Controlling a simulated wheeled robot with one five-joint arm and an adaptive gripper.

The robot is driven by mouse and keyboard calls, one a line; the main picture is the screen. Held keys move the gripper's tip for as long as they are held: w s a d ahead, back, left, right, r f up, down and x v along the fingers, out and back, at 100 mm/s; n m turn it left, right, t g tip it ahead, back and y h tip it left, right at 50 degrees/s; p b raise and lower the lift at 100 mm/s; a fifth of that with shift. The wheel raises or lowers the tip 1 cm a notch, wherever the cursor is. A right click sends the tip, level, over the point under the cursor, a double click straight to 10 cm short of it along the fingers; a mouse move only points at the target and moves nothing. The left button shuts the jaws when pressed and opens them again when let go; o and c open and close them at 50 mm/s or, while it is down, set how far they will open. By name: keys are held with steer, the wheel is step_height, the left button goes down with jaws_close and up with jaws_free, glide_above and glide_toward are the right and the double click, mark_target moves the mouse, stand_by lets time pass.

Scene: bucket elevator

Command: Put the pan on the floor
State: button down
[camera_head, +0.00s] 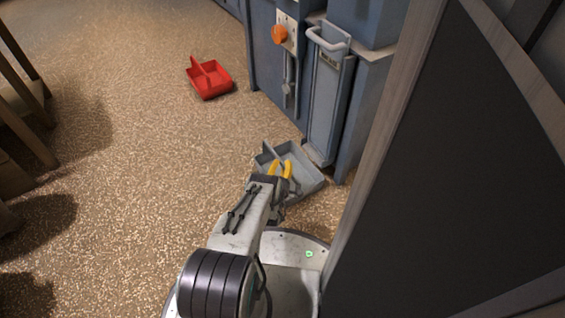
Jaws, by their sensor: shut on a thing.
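A grey metal pan (306,176) with low walls is in front of the blue-grey machine, at the centre of the head view. My gripper (281,168), with yellow fingers, is shut on the pan at its left part. The fingers and the arm hide part of the pan's near side. I cannot tell whether the pan's underside touches the floor (130,180). A second, red pan (212,83) with an upright part at its back lies on the floor farther off, to the upper left.
The blue-grey machine (262,60) with an orange knob (280,34) and a handled panel (326,95) stands just beyond the pan. A dark panel with a wooden edge (385,150) is close on the right. Wooden furniture (20,100) stands at left. Open floor lies between.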

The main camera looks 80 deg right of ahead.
steer(key=shift+r, duration=0.1)
steer(key=c, duration=1)
jaws_free()
steer(key=shift+a, duration=0.1)
